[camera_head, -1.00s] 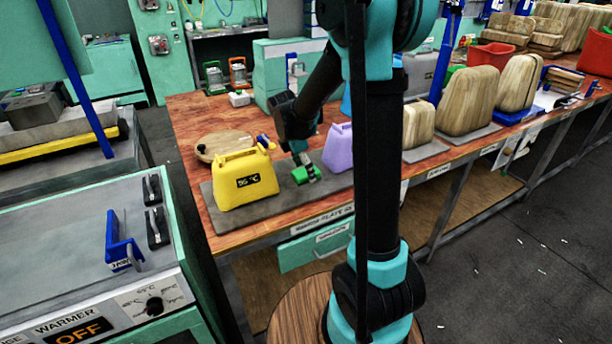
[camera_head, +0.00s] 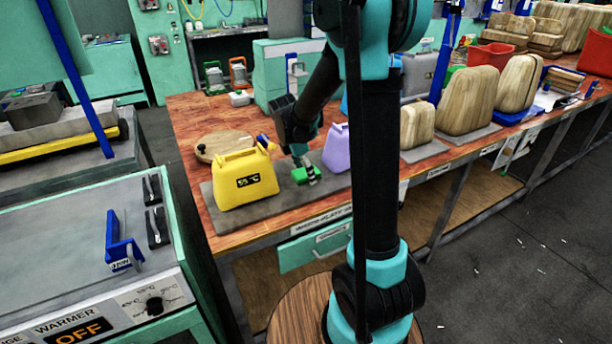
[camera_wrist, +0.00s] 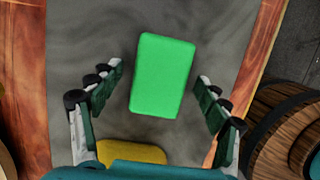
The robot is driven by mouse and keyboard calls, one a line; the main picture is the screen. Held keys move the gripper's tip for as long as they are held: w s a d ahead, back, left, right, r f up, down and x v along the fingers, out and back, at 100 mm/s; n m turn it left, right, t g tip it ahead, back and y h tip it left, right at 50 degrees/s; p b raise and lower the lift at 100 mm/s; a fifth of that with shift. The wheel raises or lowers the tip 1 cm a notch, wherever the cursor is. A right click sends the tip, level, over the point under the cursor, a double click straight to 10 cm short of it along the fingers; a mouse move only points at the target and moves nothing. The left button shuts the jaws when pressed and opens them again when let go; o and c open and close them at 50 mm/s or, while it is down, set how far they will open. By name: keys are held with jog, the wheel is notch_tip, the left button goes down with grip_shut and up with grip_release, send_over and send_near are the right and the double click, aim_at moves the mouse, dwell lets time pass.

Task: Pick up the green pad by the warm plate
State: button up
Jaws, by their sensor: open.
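The green pad (camera_head: 300,175) lies on the grey warm plate (camera_head: 285,196), between the yellow can-shaped block and the purple one. In the wrist view the green pad (camera_wrist: 162,75) is a bright rounded rectangle on the grey plate (camera_wrist: 100,30), slightly tilted. My gripper (camera_head: 308,170) is low over the pad in the head view. In the wrist view my gripper (camera_wrist: 158,90) is open, with one finger on each side of the pad and a visible gap to both. Nothing is held. The height of the fingertips above the plate cannot be told.
The yellow block (camera_head: 245,182), marked 55 °C, stands left of the pad; its edge also shows in the wrist view (camera_wrist: 130,153). The purple block (camera_head: 338,147) stands right. A round wooden board (camera_head: 222,146) lies behind. A wooden stool (camera_head: 290,315) stands in front.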

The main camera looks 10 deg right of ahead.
jog(key=c, duration=1)
notch_tip(320, 180, up, 21)
jog(key=shift+f, duration=0.2)
jog(key=shift+o, duration=1)
jog(key=c, duration=0.3)
jog(key=shift+c, duration=0.2)
